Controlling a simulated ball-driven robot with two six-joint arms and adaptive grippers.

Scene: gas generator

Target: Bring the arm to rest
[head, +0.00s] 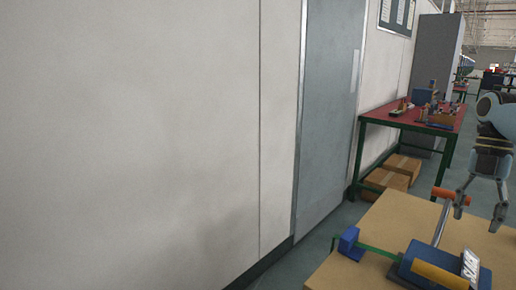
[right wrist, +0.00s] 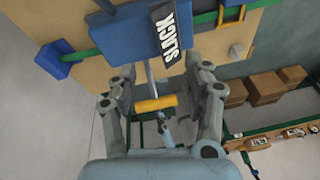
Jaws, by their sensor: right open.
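My right gripper (head: 478,218) hangs at the right edge of the head view, fingers spread and pointing down. It is open and empty. In the right wrist view its open fingers (right wrist: 162,85) stand either side of an orange handle (right wrist: 156,103), with no visible grip on it. In the head view the orange handle (head: 450,194) tops a metal lever (head: 441,222) and shows beside the left finger. The lever rises from a blue device (head: 425,262) on the wooden tabletop (head: 385,222). A label reading SLACK (right wrist: 172,33) is on the device. My left gripper is out of view.
A green strap (head: 375,249) runs from the device to a small blue block (head: 349,241). A red-topped table (head: 400,118) with several items stands behind, cardboard boxes (head: 388,178) beneath it. A pale wall (head: 130,140) and grey door (head: 328,110) fill the left.

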